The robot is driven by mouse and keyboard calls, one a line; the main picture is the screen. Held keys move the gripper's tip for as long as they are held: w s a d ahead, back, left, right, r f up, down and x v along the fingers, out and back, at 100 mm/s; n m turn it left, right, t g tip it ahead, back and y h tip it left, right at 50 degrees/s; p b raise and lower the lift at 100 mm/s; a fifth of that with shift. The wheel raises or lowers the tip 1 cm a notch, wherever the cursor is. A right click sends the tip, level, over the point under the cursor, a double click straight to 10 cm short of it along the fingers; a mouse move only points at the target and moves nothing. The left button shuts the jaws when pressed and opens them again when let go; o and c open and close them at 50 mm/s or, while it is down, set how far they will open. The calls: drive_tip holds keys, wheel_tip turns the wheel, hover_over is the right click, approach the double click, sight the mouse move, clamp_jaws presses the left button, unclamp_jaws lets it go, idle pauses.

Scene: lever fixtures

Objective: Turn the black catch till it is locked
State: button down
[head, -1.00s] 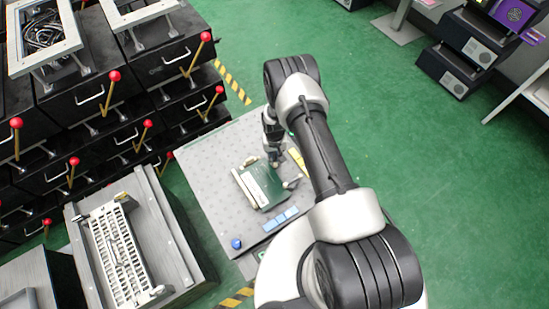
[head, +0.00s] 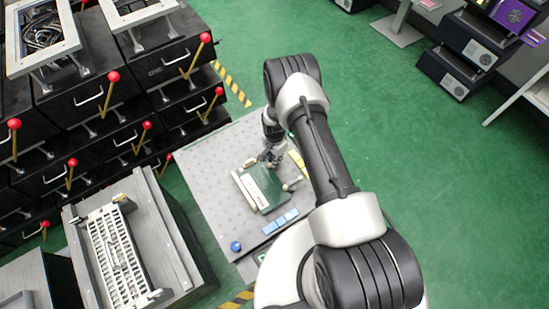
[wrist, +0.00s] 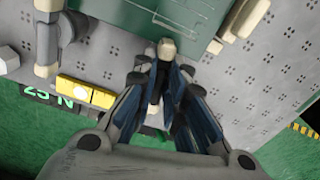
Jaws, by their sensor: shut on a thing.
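A green box (head: 264,187) lies on the grey perforated plate (head: 205,165); its edge also fills the top of the wrist view (wrist: 140,15). My gripper (head: 268,158) is at the box's far edge. In the wrist view my gripper (wrist: 160,85) has its fingers closed around a dark narrow part with a pale tan end (wrist: 167,47) beside the green edge. This looks like the black catch, but the fingers hide most of it. I cannot tell from here whether it is locked.
A pale lever (head: 291,186) sticks out on the box's right. Yellow blocks (head: 298,161), blue blocks (head: 281,221) and a blue knob (head: 236,246) sit on the plate. Black drawer units with red-knobbed levers (head: 113,77) stand at left.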

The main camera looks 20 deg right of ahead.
drive_tip(key=shift+m, duration=1.1)
drive_tip(key=c, duration=1.6)
unclamp_jaws()
drive_tip(key=shift+c, duration=0.2)
drive_tip(key=shift+r, duration=0.1)
wheel_tip(320, 180, up, 12)
